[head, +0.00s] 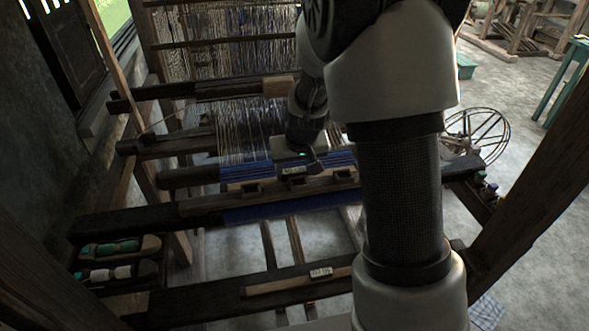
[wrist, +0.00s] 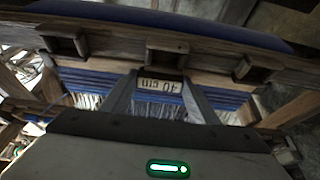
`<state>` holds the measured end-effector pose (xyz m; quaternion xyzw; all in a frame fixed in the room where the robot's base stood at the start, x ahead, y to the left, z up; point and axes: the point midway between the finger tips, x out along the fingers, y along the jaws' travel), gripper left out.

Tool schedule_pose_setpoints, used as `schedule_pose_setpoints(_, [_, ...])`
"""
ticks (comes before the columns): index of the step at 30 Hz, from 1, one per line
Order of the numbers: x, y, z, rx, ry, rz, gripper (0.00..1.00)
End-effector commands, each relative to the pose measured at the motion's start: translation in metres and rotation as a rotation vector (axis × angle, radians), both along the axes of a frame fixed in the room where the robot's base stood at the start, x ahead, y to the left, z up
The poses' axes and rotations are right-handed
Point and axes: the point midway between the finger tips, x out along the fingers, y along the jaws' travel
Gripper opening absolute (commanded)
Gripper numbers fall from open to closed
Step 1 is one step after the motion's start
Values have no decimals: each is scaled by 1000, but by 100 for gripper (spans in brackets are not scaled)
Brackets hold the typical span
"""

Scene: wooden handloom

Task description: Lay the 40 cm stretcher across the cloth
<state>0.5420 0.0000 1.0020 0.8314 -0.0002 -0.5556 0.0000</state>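The 40 cm stretcher (wrist: 210,82) is a brown wooden bar with a pale label reading "40 cm", upside down in the wrist view. It shows in the head view (head: 293,170), crosswise over the blue cloth (head: 233,173) just behind the front beam. The cloth also shows in the wrist view (wrist: 225,98). My gripper (wrist: 160,92) points down, its two fingers close against both sides of the labelled middle. I cannot tell whether the bar touches the cloth. My arm hides part of the cloth's right side.
The front beam (head: 205,207) carries several small wooden blocks close by the stretcher. A second labelled stretcher (head: 290,284) lies on the nearer board. Shuttles with green (head: 120,247) and white bobbins sit in a tray at left. A spoked wheel (head: 478,135) stands at right.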

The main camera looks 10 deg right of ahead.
Motion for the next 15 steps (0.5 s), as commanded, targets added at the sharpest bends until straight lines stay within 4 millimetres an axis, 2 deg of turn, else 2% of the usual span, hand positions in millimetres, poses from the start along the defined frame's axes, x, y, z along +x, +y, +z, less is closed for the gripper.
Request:
schedule_pose_setpoints(1, [0,0,1,0,-1,-1,63])
schedule_pose_setpoints(3, [0,0,1,0,-1,0,75])
schedule_pose_setpoints(4, [0,0,1,0,-1,0,76])
schedule_pose_setpoints(11, [0,0,0,0,1,0,76])
schedule_pose_setpoints(15, [-2,1,7,1,-1,0,76])
